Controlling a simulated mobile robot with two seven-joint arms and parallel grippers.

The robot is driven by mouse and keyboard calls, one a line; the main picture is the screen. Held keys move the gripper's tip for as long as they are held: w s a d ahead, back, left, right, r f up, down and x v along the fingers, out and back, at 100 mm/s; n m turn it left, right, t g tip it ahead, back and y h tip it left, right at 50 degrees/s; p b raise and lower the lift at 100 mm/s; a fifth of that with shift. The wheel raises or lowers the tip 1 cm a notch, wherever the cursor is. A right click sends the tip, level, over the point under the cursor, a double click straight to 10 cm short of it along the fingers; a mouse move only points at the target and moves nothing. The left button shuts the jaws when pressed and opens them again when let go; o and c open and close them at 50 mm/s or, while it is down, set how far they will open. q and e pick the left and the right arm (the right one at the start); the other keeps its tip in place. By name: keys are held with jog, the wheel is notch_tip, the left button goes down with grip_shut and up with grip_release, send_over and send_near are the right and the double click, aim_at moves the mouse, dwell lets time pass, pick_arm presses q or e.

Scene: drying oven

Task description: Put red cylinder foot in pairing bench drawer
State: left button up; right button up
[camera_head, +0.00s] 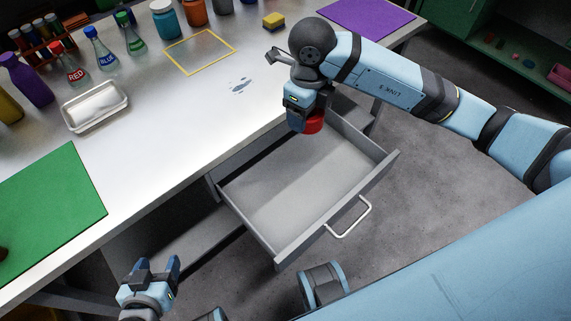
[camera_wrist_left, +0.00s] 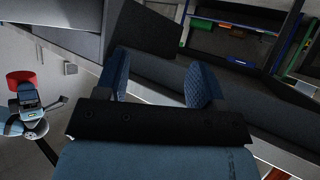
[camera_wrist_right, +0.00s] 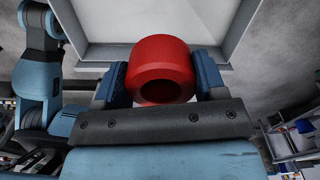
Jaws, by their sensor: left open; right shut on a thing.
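The red cylinder foot (camera_head: 314,122) is held by my right gripper (camera_head: 304,124) above the back part of the open, empty-looking drawer (camera_head: 300,190). In the right wrist view the red cylinder foot (camera_wrist_right: 162,68) sits between both fingers, its round hollow end facing the camera, with the drawer (camera_wrist_right: 200,22) beyond it. In the left wrist view the red foot (camera_wrist_left: 20,77) shows at the far left. My left gripper (camera_head: 156,266) is open and empty, below and left of the drawer, in front of the bench.
The drawer has a pale handle (camera_head: 349,217).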

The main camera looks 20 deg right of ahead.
jog(key=shift+s+f+m, duration=0.35)
jog(key=shift+f+m, duration=0.05)
jog(key=shift+m, duration=0.5)
jog(key=m, duration=0.1)
jog(key=s+m+b, duration=0.1)
jog(key=m, duration=0.1)
jog(key=shift+f, duration=0.2)
jog(key=shift+s+f+m, duration=0.1)
jog(key=shift+s+m, duration=0.15)
jog(key=shift+m, duration=0.55)
jog(key=shift+f, duration=0.15)
jog(key=b, duration=0.3)
send_over(304, 180)
notch_tip(304, 180, down, 15)
jog(key=shift+r, duration=0.15)
jog(key=shift+f, duration=0.35)
jog(key=shift+f+b, duration=0.4)
jog(key=shift+f, duration=0.15)
notch_tip(304, 180, down, 3)
jog(key=shift+r+b, duration=0.15)
jog(key=shift+b, duration=0.2)
jog(key=shift+f, duration=0.45)
jog(key=o, duration=0.9)
pick_arm(q)
jog(key=shift+w+d+r+t+h, duration=0.25)
jog(key=shift+w+d+r+t, duration=0.05)
jog(key=shift+d+t, duration=0.15)
jog(key=shift+w+d+r+t+h, duration=0.25)
jog(key=shift+d+r+t, duration=0.05)
jog(key=shift+d+t, duration=0.1)
